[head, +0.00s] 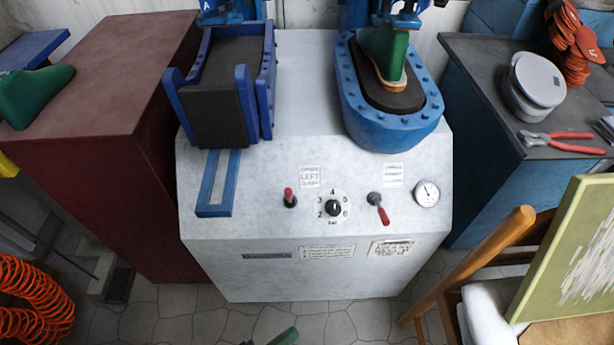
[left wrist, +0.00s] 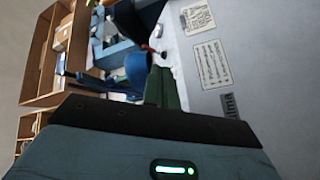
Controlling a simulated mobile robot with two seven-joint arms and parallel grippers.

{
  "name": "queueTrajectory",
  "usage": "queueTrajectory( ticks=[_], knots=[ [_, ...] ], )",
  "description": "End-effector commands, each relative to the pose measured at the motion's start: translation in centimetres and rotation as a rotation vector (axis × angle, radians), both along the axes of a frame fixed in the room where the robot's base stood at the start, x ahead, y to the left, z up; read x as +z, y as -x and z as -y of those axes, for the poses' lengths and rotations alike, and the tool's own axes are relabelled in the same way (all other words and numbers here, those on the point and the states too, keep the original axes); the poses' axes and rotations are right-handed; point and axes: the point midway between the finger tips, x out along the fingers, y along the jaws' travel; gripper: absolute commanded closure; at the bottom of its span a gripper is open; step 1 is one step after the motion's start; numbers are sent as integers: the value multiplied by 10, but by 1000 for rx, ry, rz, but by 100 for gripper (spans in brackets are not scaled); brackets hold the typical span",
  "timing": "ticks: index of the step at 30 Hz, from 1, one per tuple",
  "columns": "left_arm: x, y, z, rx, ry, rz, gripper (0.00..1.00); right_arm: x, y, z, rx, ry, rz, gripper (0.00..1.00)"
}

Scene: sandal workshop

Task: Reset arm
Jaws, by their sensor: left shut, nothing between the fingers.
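My left gripper (head: 285,338) shows at the bottom edge of the head view, in front of the press machine (head: 230,262) and low over the floor. Its green fingers also show in the left wrist view (left wrist: 161,88), together and with nothing between them. They are apart from the machine's front panel. Most of the left arm is out of the head view. My right gripper does not show. On the machine, the left lever (head: 289,197) has its red handle pointing up. The right lever (head: 379,207) has its red handle pointing down.
A sandal (head: 384,75) on a green last sits in the right blue press bed (head: 385,135); the left bed (head: 215,115) is empty. A chair (head: 480,255) with a framed panel (head: 570,250) stands at right, a red cabinet (head: 110,75) at left, an orange coil (head: 35,300) below.

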Motion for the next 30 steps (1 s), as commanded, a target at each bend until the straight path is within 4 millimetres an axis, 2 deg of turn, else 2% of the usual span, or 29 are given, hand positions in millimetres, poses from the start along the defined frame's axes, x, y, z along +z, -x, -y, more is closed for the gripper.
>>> queueTrajectory(
  ticks=[1,4,5,11,17,24,30],
  knots=[
    [-7,1,-15,-6,-37,0,100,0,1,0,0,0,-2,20],
    [-18,3,-40,-15,-96,0,100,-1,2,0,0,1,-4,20],
    [-19,8,-36,-2,-111,-5,100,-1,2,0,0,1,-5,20],
    [-35,27,-51,48,-291,-9,100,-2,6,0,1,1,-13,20],
    [-56,56,-80,78,-549,-19,100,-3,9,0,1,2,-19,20],
    [-79,112,-149,31,-994,-54,100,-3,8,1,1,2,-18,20],
    [-83,151,-201,-62,-1270,-81,100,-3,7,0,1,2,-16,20]
  ],
)
